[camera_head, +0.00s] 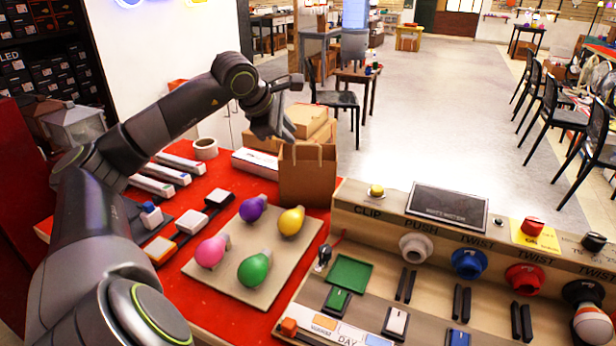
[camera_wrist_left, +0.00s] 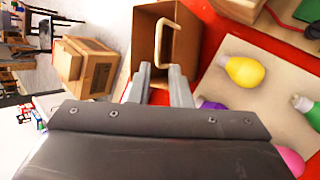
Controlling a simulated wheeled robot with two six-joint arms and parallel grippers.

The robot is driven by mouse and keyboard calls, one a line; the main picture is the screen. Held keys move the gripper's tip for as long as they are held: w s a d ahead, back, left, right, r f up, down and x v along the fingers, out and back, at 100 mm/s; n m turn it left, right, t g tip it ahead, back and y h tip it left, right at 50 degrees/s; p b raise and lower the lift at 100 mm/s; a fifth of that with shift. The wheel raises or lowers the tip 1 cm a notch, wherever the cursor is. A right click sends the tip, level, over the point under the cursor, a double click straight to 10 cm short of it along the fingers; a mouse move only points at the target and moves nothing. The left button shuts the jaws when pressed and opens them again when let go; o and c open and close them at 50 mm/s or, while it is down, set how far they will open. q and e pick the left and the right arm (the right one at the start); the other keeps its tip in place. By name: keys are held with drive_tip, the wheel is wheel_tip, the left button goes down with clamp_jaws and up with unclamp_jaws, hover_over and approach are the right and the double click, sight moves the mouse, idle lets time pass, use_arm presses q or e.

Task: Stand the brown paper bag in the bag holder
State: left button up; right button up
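The brown paper bag (camera_head: 307,182) stands upright at the back edge of the red table, with its mouth and handles up. In the left wrist view the bag (camera_wrist_left: 145,40) is seen from above, with a pale handle loop standing over its opening. My left gripper (camera_head: 281,128) is just above the bag's top left side. In the wrist view its two fingers (camera_wrist_left: 162,86) are apart, with the near part of the handle appearing between them; contact is unclear. I cannot pick out the bag holder. My right gripper is out of view.
Cardboard boxes (camera_head: 312,120) stand behind the bag. A beige board (camera_head: 233,281) with coloured bulbs lies in front of it. A wooden console (camera_head: 395,235) with sockets and switches fills the right. A tape roll (camera_head: 205,149) and several switch boxes are at left.

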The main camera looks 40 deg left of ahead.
sight(303, 145)
use_arm(q)
drive_tip(key=x, duration=0.4)
drive_tip(key=shift+p, duration=0.35)
drive_tip(key=shift+w+f, duration=0.25)
drive_tip(key=shift+w+d+f, duration=0.1)
drive_tip(key=shift+w+f, duration=0.05)
drive_tip(key=shift+w, duration=0.1)
drive_tip(key=p+x, duration=0.1)
drive_tip(key=x, duration=0.3)
drive_tip(key=shift+w+d+f+p, duration=0.15)
drive_tip(key=shift+w+d+p, duration=0.05)
drive_tip(key=shift+w+p, duration=0.2)
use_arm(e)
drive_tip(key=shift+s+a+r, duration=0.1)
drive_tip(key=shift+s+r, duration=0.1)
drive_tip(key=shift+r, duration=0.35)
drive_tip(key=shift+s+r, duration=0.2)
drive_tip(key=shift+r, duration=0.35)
use_arm(q)
drive_tip(key=shift+c, duration=0.3)
clamp_jaws()
